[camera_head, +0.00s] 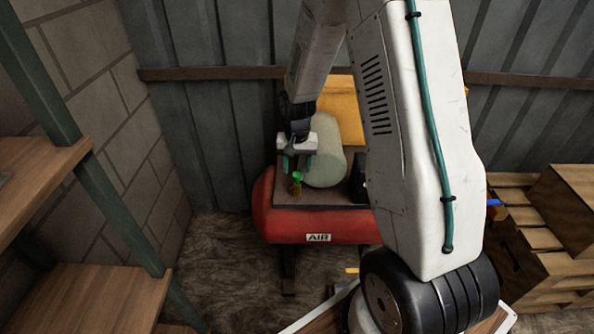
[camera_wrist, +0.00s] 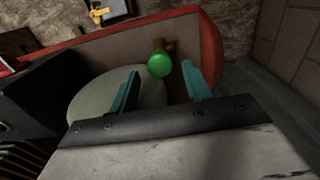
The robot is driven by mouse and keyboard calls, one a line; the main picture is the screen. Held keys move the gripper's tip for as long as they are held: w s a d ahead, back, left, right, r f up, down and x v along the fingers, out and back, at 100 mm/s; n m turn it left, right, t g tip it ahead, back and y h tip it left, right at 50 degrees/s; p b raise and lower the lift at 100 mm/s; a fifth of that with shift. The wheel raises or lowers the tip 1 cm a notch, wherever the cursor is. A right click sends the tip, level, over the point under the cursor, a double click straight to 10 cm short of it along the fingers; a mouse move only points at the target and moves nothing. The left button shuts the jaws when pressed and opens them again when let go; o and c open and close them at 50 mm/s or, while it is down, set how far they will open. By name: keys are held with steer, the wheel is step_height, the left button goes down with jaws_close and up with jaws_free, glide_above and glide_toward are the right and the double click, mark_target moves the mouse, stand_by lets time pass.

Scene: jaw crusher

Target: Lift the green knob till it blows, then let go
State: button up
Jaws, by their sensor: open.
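The green knob (camera_head: 297,177) sits on a small brass fitting on top of the red air tank (camera_head: 318,226), which is labelled AIR. In the wrist view the green knob (camera_wrist: 160,64) shows round and bright, just beyond the fingertips and roughly between them. My gripper (camera_head: 299,163) is above and close to the knob, with its teal fingers pointing down. In the wrist view my gripper (camera_wrist: 160,80) is open with nothing between its fingers. Whether a finger touches the knob cannot be told.
A pale green cylinder (camera_head: 326,150) stands on the tank's top plate right beside my gripper. A yellow-orange panel (camera_head: 343,106) is behind it. Wooden shelves (camera_head: 84,300) stand at the left, wooden crates (camera_head: 548,225) at the right. A corrugated metal wall (camera_head: 215,130) closes the back.

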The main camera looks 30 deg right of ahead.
mark_target(297, 173)
steer(key=shift+f, duration=1.1)
steer(key=shift+c, duration=0.3)
jaws_close()
steer(key=shift+r, duration=0.65)
steer(key=shift+o, duration=0.3)
jaws_free()
step_height(297, 173, up, 8)
steer(key=shift+f, duration=0.15)
